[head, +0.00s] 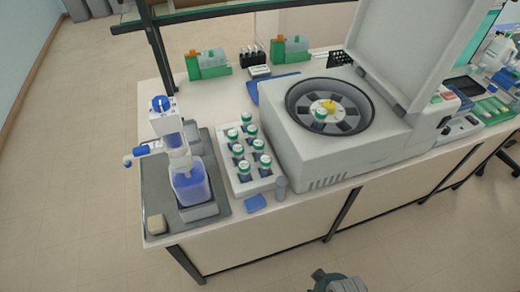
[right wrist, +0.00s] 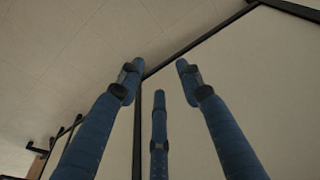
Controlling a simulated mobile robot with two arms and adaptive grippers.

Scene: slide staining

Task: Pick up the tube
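Several green-capped tubes (head: 238,150) stand upright in a white rack (head: 236,188) on the bench in the head view. One more green-capped tube (head: 320,114) sits in the round bowl of the open centrifuge (head: 300,150). Which tube the task means, I cannot tell. My right gripper (right wrist: 158,76) shows in the right wrist view with its blue fingers spread apart and nothing between them. It is beside the bench's front panel, with no tube in that view. A grey part of my arm (head: 335,283) shows at the bottom of the head view. My left gripper is not in view.
A dispenser bottle with blue liquid (head: 190,185) stands in a grey tray (head: 160,190) left of the rack. The centrifuge lid (head: 410,45) stands raised. Floor in front is clear.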

